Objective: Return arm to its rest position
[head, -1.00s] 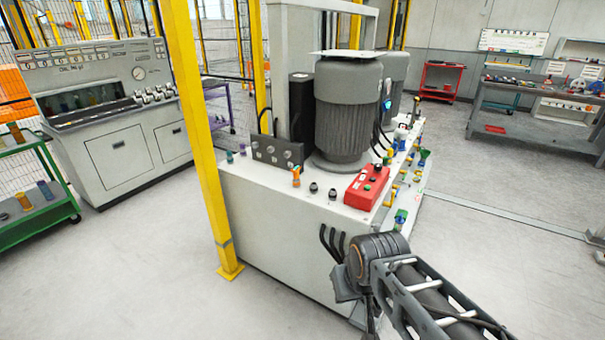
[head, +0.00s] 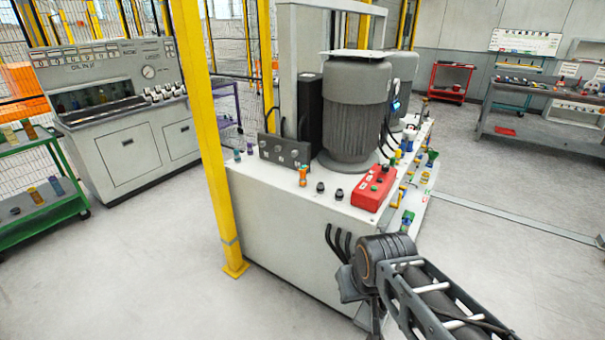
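My arm (head: 425,295) reaches in from the lower right of the head view, with its dark round joint (head: 385,260) in front of the white machine cabinet (head: 285,245). The links past that joint point down and away. My gripper's fingers cannot be made out, so I cannot tell whether they are open or shut or hold anything. No held object shows.
On the cabinet stand a large grey motor (head: 357,110), a red control box (head: 373,188) and several small fittings. A yellow post (head: 205,140) stands at its left corner. A green cart (head: 40,195) and a control console (head: 125,110) are at left. A workbench (head: 540,110) stands at back right. Floor in front is open.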

